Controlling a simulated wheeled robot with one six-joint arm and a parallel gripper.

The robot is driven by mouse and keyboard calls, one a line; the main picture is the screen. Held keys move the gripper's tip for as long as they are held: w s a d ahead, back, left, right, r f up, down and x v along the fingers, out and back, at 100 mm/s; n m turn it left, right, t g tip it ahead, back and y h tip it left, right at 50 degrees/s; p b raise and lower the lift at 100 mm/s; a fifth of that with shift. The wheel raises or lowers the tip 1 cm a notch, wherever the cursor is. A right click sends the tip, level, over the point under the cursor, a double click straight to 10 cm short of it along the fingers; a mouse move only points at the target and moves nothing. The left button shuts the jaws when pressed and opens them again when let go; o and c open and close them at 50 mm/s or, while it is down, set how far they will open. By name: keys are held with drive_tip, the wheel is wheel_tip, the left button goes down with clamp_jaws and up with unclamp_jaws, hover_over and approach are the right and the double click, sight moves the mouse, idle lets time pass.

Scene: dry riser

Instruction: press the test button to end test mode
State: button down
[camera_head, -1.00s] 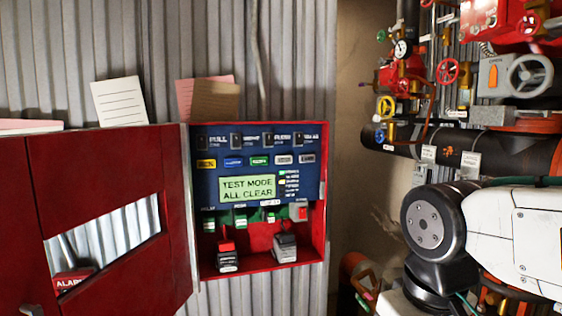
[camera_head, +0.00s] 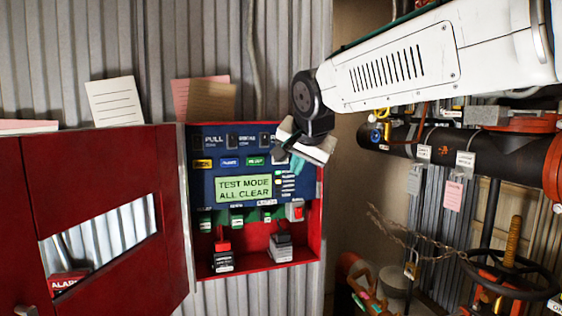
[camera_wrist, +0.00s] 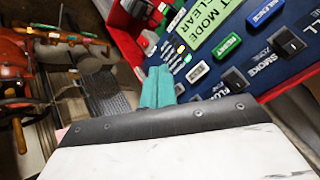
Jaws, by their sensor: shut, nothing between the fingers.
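The red-framed control panel (camera_head: 312,230) hangs on the corrugated wall with a blue face. Its green display (camera_head: 243,188) reads "TEST MODE ALL CLEAR"; part of it shows in the wrist view (camera_wrist: 205,25). Above the display is a row of small buttons: yellow (camera_head: 203,164), blue (camera_head: 230,162) and green (camera_head: 256,161). Their labels are too small in the head view to tell which is test. My gripper (camera_head: 297,164), with teal fingers, is shut and empty before the panel's right side, hiding the row's right end.
The open red door (camera_head: 110,220) stands at the left. Black rocker switches (camera_head: 232,141) line the panel's top; two padlock-like items (camera_head: 281,246) sit at its bottom. Pipes (camera_head: 480,145) and a black handwheel (camera_head: 510,275) fill the right.

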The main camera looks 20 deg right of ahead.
drive_tip(key=w, duration=0.8)
drive_tip(key=shift+w, duration=0.4)
idle(2.0)
drive_tip(key=shift+w, duration=0.4)
drive_tip(key=shift+w, duration=0.5)
idle(0.6)
drive_tip(key=shift+s, duration=0.95)
drive_tip(key=shift+s, duration=2.5)
